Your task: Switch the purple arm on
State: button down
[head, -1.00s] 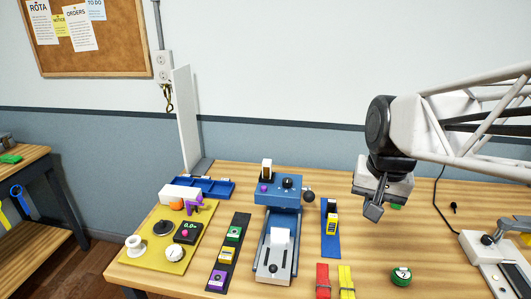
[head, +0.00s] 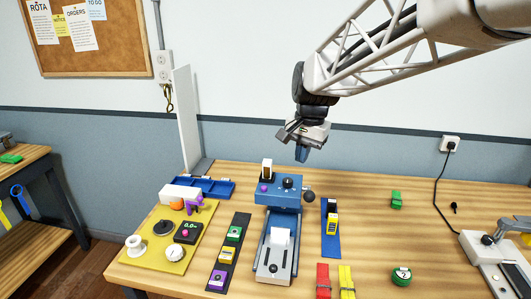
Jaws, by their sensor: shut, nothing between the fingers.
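A dark strip (head: 236,242) lies on the table, left of the blue machine. It carries a green, a yellow and a purple unit. The purple unit (head: 218,279) is at the near end and has a small round dark and light part on it. Whether it is on or off is too small to tell. Another purple piece (head: 194,205) sits on the yellow board, and a purple knob (head: 264,188) is on the blue machine. My gripper (head: 302,154) is shut and empty, in the air above and behind the blue machine, well away from the strip.
The blue machine (head: 292,204) with its grey bed stands at the table's middle. The yellow board (head: 150,254) holds several items. A blue tray (head: 226,188) and a tall white panel (head: 187,120) stand behind.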

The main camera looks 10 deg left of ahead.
jog(key=w+a+f+m, duration=0.1)
jog(key=w+a+f, duration=0.2)
jog(key=a, duration=0.6)
jog(key=w+a+f+m+g, duration=0.1)
jog(key=w+a+f, duration=0.2)
jog(key=w+a, duration=0.3)
jog(key=w+a+f+m+g, duration=0.1)
jog(key=w+a+f, duration=0.3)
jog(key=a, duration=1)
jog(key=shift+w+a, duration=0.15)
jog(key=shift+w, duration=0.5)
jog(key=shift+f, duration=0.2)
jog(key=s+a+f, duration=0.1)
jog(key=s+f, duration=0.1)
jog(key=f, duration=0.4)
jog(key=s+a+f, duration=0.2)
jog(key=f, duration=0.3)
jog(key=shift+s+f, duration=0.25)
jog(key=shift+f, duration=0.1)
